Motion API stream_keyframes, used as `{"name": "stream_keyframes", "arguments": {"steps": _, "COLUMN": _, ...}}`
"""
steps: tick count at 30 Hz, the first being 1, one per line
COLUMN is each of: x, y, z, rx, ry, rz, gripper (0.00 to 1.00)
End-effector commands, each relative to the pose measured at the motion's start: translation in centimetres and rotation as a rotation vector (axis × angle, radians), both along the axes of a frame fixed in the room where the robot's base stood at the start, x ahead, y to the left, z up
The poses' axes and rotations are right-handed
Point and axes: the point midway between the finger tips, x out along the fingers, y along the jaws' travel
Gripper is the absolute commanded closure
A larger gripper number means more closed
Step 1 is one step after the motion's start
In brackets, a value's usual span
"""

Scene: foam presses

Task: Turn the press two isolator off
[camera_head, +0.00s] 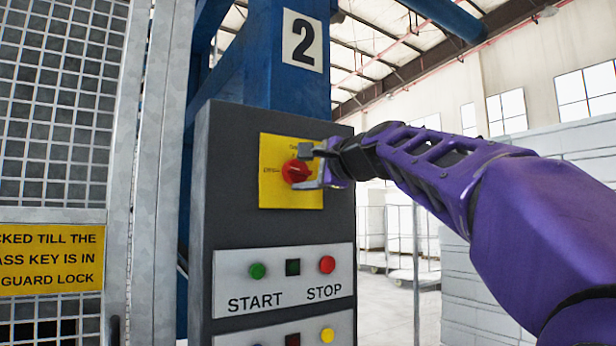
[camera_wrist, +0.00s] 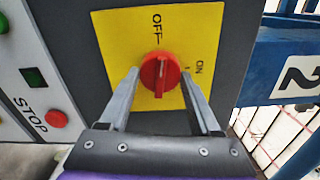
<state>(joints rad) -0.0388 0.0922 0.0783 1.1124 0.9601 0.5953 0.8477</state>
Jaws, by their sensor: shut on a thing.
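The press two isolator is a red rotary knob (camera_head: 294,172) on a yellow plate (camera_head: 272,197) at the top of a dark grey control box. In the wrist view the knob (camera_wrist: 160,73) sits between the two fingertips of my gripper (camera_wrist: 159,76). The plate (camera_wrist: 125,30) reads OFF above the knob and ON to its right there. The knob's raised bar lies roughly along the line toward OFF. My gripper (camera_head: 308,168) reaches in from the right in the head view and is shut on the knob. The fingers partly cover the plate.
Below, a white panel (camera_head: 235,300) has a green START button (camera_head: 257,271) and a red STOP button (camera_head: 327,264). A number 2 sign (camera_head: 302,40) is on the blue column above. A mesh guard (camera_head: 60,120) stands at left. Open floor shows at right.

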Motion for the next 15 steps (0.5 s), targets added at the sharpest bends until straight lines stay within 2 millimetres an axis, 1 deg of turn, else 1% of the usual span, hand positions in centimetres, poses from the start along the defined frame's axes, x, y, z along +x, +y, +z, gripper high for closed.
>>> {"name": "stream_keyframes", "arguments": {"steps": 6, "x": -0.01, "y": 0.01, "z": 0.02, "rx": -0.088, "ry": -0.061, "rz": 0.000, "gripper": 0.92}}
{"name": "stream_keyframes", "arguments": {"steps": 15, "x": -0.05, "y": 0.01, "z": 0.16, "rx": -0.136, "ry": -0.095, "rz": 0.001, "gripper": 0.92}}
